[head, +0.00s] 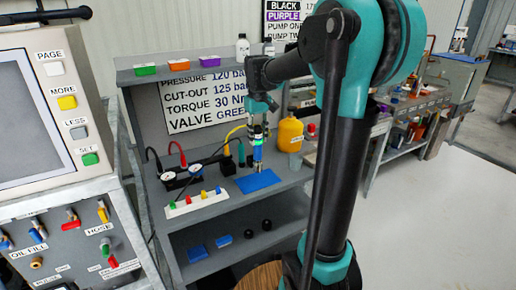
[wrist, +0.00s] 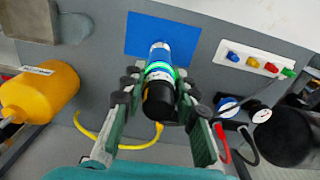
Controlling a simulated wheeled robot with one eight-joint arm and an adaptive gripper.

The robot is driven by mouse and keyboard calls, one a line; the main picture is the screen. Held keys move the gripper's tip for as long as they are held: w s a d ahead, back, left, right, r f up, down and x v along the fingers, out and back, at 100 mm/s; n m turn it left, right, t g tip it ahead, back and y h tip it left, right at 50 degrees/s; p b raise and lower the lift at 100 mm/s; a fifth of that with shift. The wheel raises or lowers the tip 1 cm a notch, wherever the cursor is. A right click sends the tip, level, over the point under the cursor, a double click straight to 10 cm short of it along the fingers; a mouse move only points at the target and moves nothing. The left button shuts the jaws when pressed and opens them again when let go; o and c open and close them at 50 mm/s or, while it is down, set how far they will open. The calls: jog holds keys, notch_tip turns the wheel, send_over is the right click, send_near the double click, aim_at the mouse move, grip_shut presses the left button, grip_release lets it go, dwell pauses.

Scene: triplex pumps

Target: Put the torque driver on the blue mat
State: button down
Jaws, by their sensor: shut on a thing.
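The torque driver (head: 257,152) is a slim cylinder with a blue lower part, a bright green ring and a black end. It stands about upright in my gripper (head: 258,131), at the workbench. In the wrist view, the fingers of my gripper (wrist: 160,80) are closed on both sides of the torque driver (wrist: 158,98). The blue mat (head: 260,181) lies flat on the bench top, and the driver's lower end is over it. The mat also shows in the wrist view (wrist: 140,36), beyond the driver. I cannot tell whether the driver touches the mat.
A yellow container (head: 290,134) stands behind and right of the mat. A white strip with coloured knobs (head: 197,203) and pressure gauges (head: 198,169) are to the left. A yellow hose (wrist: 90,131) runs near my gripper. A shelf with small bins (head: 179,65) is above.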

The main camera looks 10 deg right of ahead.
aim_at(258, 147)
jog(key=shift+f, duration=2.35)
jog(key=c, duration=1.2)
grip_release()
jog(key=shift+o, duration=0.2)
notch_tip(258, 147, up, 12)
jog(key=shift+s+a, duration=0.1)
jog(key=shift+s, duration=0.05)
jog(key=s+d+f+m+t, duration=0.1)
jog(key=s+d+f+t, duration=0.1)
jog(key=s+f, duration=0.9)
jog(key=s+d+f+m+t, duration=0.2)
jog(key=s+f, duration=0.8)
jog(key=f, duration=0.4)
jog(key=shift+s+m, duration=0.3)
jog(key=shift+s, duration=0.1)
